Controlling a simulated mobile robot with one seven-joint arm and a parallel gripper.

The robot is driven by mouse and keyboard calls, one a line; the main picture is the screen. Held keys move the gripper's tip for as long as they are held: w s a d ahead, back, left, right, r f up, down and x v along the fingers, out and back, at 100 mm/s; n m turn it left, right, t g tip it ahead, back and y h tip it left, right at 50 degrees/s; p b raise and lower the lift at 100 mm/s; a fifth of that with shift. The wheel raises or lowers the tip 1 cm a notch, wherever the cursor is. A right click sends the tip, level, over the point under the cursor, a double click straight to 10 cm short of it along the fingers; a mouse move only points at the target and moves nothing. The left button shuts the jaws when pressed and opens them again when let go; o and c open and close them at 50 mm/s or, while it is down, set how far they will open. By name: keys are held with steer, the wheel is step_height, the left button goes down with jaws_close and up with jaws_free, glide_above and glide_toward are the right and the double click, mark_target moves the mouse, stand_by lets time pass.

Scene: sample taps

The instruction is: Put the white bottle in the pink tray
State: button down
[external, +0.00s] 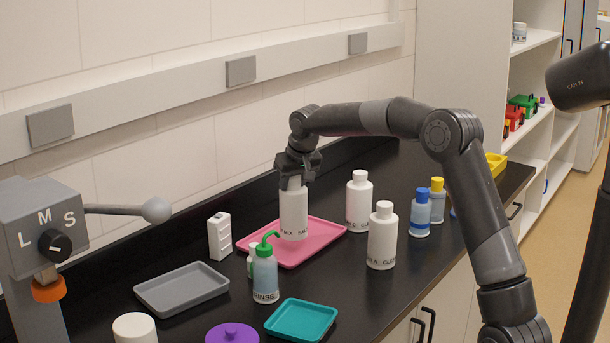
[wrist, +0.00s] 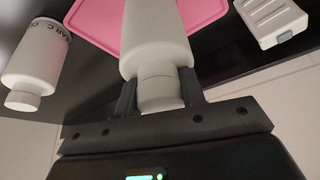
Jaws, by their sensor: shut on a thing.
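The white bottle (external: 293,213) is upright over the middle of the pink tray (external: 327,232). Its base appears at the tray's floor, but I cannot tell whether it touches. My gripper (external: 292,177) is above it, shut on its top end. In the wrist view, the two fingers of my gripper (wrist: 159,88) sit on either side of the bottle's neck and cap. The bottle's body (wrist: 153,35) extends away from the fingers, with the pink tray (wrist: 92,22) behind it.
Two similar white bottles (external: 359,203) (external: 382,240) stand right of the tray. A green-capped rinse bottle (external: 265,275) and a white box (external: 219,237) stand at its left. Grey (external: 180,290) and teal (external: 300,320) trays lie in front. Blue- and yellow-capped bottles (external: 420,215) (external: 437,203) stand farther right.

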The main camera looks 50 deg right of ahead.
steer(key=shift+f, duration=1.8)
steer(key=c, duration=0.9)
jaws_free()
